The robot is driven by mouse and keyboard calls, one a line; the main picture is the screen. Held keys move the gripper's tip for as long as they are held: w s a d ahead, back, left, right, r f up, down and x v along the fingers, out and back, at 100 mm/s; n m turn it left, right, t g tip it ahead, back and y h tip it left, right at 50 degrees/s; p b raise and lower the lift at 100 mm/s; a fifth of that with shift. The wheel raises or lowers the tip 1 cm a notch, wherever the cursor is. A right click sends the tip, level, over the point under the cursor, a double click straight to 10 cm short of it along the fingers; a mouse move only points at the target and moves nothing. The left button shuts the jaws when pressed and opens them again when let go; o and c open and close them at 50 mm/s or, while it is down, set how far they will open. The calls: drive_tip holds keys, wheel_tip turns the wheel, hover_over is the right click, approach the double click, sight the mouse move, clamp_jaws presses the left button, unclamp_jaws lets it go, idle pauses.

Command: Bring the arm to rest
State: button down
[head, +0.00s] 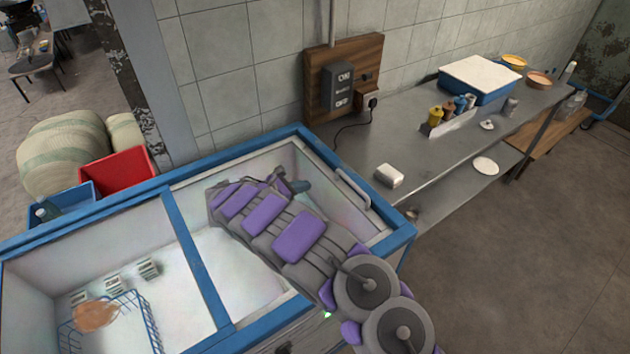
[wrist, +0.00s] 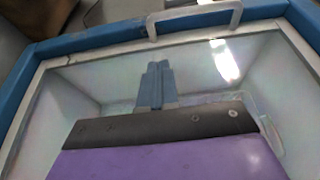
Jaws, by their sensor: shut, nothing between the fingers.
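My arm reaches from the lower right over the right half of a blue-rimmed chest freezer (head: 183,245) and looks folded back on itself. My gripper (head: 300,187) is a small blue-grey shape near the far right end of the freezer, partly hidden by my arm. In the wrist view my gripper (wrist: 155,82) is shut and empty, its fingers together and pointing toward a pale handle (wrist: 194,18). A bright glare lies beside it on what looks like a glass lid. I cannot tell how far above the lid it is.
The freezer's left half holds a blue wire basket (head: 150,322) with a brownish item and small cartons (head: 148,268). A metal counter (head: 440,165) with a blue cooler box (head: 480,80) stands to the right. A red crate (head: 117,170) is behind. Floor at lower right is clear.

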drive_tip(key=shift+s+a+r, duration=0.25)
drive_tip(key=shift+s+r, duration=0.05)
drive_tip(key=shift+r, duration=0.05)
drive_tip(key=shift+s+r, duration=0.35)
drive_tip(key=shift+s, duration=0.1)
drive_tip(key=shift+a, duration=0.1)
drive_tip(key=s+d+r+m+g, duration=0.3)
drive_tip(key=s+d+r+m, duration=0.15)
drive_tip(key=d+r, duration=0.45)
drive_tip(key=s+d+r+m+g, duration=0.3)
drive_tip(key=d+r+m, duration=0.25)
drive_tip(key=d, duration=0.55)
drive_tip(key=s+d+r+m+g, duration=0.25)
drive_tip(key=s+d+r, duration=0.2)
drive_tip(key=s, duration=0.35)
drive_tip(key=s+d+r+m+g+y, duration=0.1)
drive_tip(key=s+d+m+y, duration=0.15)
drive_tip(key=s, duration=0.55)
drive_tip(key=s+d+r+m+g+y, duration=0.1)
drive_tip(key=s+m+y, duration=0.25)
drive_tip(key=s, duration=0.45)
drive_tip(key=s+a+f+m+y, duration=0.1)
drive_tip(key=s+a+m+y, duration=0.1)
drive_tip(key=s, duration=0.7)
drive_tip(key=s+a+m+y, duration=0.3)
drive_tip(key=s+a, duration=0.3)
drive_tip(key=s, duration=0.3)
drive_tip(key=shift+a+f+m+t, duration=0.25)
drive_tip(key=shift+f+m+t, duration=0.2)
drive_tip(key=shift+m, duration=0.2)
